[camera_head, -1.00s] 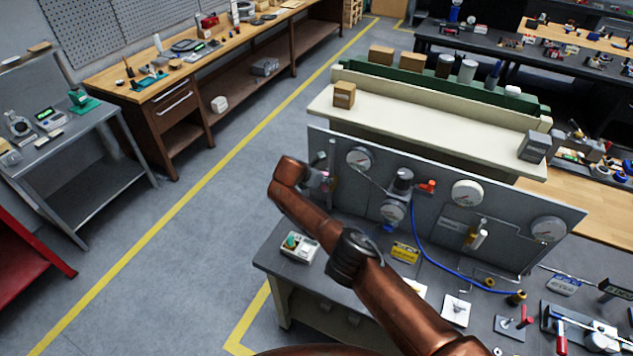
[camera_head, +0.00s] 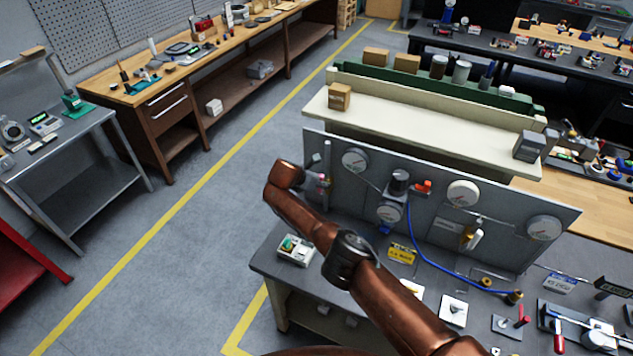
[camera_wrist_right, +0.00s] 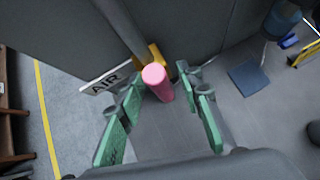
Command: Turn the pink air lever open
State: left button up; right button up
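The pink air lever (camera_wrist_right: 157,82) shows in the right wrist view as a rounded pink handle beside a yellow part and a white "AIR" label (camera_wrist_right: 105,80). My right gripper (camera_wrist_right: 160,90) is open, with its green fingers on either side of the lever. A gap shows between the lever and each finger, and I see no clear contact. In the head view my copper right arm reaches to the left end of the grey panel (camera_head: 440,205), where a small pink bit (camera_head: 325,180) shows. The right fingers are mostly hidden there. My left gripper is not in view.
The panel carries gauges (camera_head: 462,193), a blue hose (camera_head: 425,250) and a red-handled part (camera_head: 423,187). A small white device (camera_head: 296,250) and a yellow label (camera_head: 402,254) lie on the bench below. Open floor lies to the left.

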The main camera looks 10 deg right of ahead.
jog(key=shift+s+a+r, duration=0.2)
jog(key=shift+a+r, duration=0.05)
jog(key=shift+a, duration=0.1)
jog(key=v, duration=1.1)
jog(key=shift+s+d, duration=0.1)
jog(key=shift+d, duration=0.05)
